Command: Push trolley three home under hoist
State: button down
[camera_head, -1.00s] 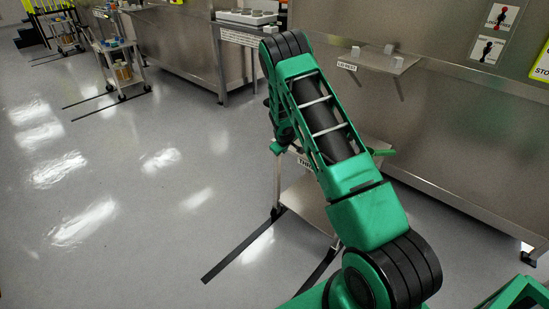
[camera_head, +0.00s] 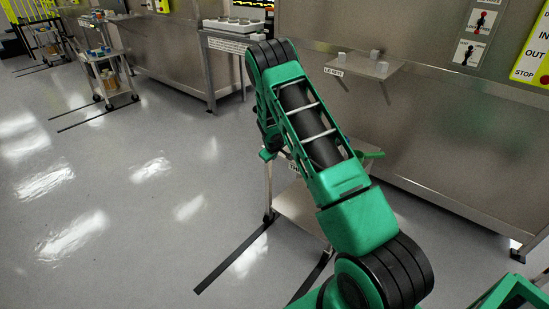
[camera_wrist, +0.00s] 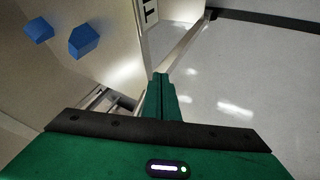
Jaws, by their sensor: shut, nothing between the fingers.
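Trolley three (camera_head: 298,206) stands behind my arm in the head view, its label partly covered and its lower shelf and a leg showing. In the wrist view, a pale surface (camera_wrist: 110,65) with two blue blocks (camera_wrist: 85,39) on it and part of a dark-lettered label (camera_wrist: 149,12) show at the left; it appears to be the trolley. My gripper (camera_wrist: 161,80) is shut and empty, its fingers close to the trolley's edge. I cannot tell whether they touch it. I cannot make out a hoist.
Dark floor strips (camera_head: 230,258) run out from the trolley toward me. A lid rest shelf (camera_head: 360,68) with small pale blocks juts from the steel wall behind. A steel table (camera_head: 237,44) and another trolley (camera_head: 108,75) stand further left. The floor at left is clear.

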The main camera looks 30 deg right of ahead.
jog(key=s+a+r+m+y, duration=0.1)
jog(key=s+a+r, duration=0.45)
jog(key=r, duration=0.25)
jog(key=s+a+r, duration=0.4)
jog(key=s+r, duration=0.2)
jog(key=r, duration=0.2)
jog(key=s+a+r+m+y, duration=0.1)
jog(key=s+a+r, duration=0.4)
jog(key=r, duration=0.4)
jog(key=s+a+r+g+y, duration=0.1)
jog(key=s+a+r, duration=0.3)
jog(key=s, duration=0.5)
jog(key=s+a+r+g+y, duration=0.1)
jog(key=s+a+r, duration=0.3)
jog(key=s, duration=0.5)
jog(key=s+d+m+g, duration=0.2)
jog(key=s+d, duration=0.3)
jog(key=s, duration=0.6)
jog(key=s+d+m+g, duration=0.2)
jog(key=s+d+m, duration=0.3)
jog(key=s, duration=0.5)
jog(key=shift+s+d+g, duration=0.3)
jog(key=shift+s+d, duration=0.05)
jog(key=shift+d, duration=0.4)
jog(key=shift+r, duration=0.1)
